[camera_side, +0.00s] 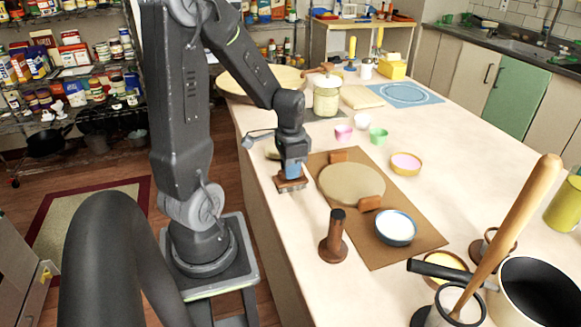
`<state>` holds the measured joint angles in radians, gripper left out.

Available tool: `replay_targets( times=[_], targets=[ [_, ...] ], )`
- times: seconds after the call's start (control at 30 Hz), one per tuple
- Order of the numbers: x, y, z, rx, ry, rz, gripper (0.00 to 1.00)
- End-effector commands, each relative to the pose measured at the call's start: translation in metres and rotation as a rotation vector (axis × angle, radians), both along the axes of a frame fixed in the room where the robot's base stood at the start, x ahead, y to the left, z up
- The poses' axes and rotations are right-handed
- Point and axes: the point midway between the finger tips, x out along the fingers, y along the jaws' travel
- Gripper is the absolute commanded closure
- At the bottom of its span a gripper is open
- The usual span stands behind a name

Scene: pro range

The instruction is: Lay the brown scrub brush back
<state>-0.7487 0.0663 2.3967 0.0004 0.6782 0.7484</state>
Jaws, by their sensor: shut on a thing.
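My gripper (292,172) points straight down near the table's left edge, beside the brown mat. It is shut on the brown scrub brush (291,184), a small brown block under the fingers. The brush is at or just above the table top; I cannot tell whether it touches. The fingers and wrist hide part of its top.
The brown mat (395,251) carries a round tan disc (352,183), two brown blocks and a blue bowl (396,227). A dark brown upright tool (335,237) stands in front. Pink and green cups stand behind. Pots and a rolling pin (515,215) crowd the right front.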

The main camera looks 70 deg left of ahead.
Motion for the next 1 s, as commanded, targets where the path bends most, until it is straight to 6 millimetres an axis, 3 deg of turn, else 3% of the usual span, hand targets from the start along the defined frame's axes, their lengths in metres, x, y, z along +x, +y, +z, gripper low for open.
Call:
replay_targets(
  times=[0.13, 0.17, 0.4, 0.77, 1.0],
  targets=[
    [0.0, 0.0, -0.004, -0.001, 0.001, 0.0, 1.0],
    [0.0, 0.0, -0.003, 0.0, 0.0, 0.0, 0.76],
    [0.0, 0.0, -0.003, 0.0, 0.0, 0.0, 0.54],
    [0.001, 0.001, 0.006, 0.003, -0.003, 0.0, 0.54],
    [0.001, 0.001, 0.051, 0.006, -0.007, 0.0, 0.54]
  ],
)
